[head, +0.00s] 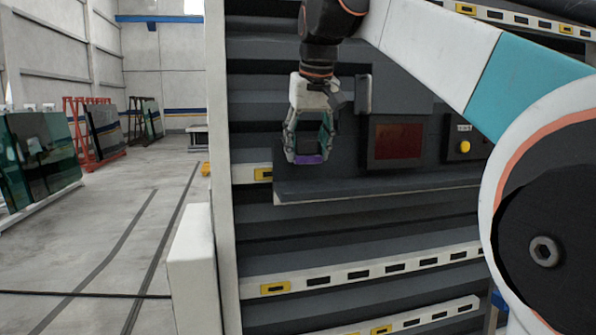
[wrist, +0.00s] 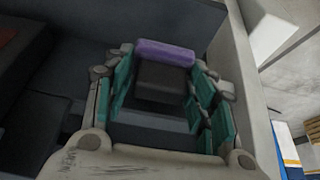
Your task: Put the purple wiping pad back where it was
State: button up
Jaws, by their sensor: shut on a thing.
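The purple wiping pad (head: 309,160) is between the fingertips of my gripper (head: 307,157) in the head view. My gripper is shut on it, pointing down in front of the dark washer panel, near the left end of a grey ledge (head: 390,187). In the wrist view the purple pad (wrist: 165,53) spans the gap between the teal-padded fingers of my gripper (wrist: 165,60). A dark block shows just below the pad in that view. I cannot tell whether the pad touches the ledge.
On the panel are a dark red screen (head: 397,141) and a yellow button (head: 464,147). A white post (head: 195,268) stands at the washer's left edge. Racks with glass sheets (head: 38,155) stand far left, and the floor between is open.

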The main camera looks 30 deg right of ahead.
aim_at(307, 163)
jog(key=shift+w+f, duration=0.1)
jog(key=shift+f, duration=2.4)
jog(key=shift+f, duration=0.1)
jog(key=o, duration=0.9)
jog(key=shift+o, duration=0.2)
jog(key=v, duration=1.2)
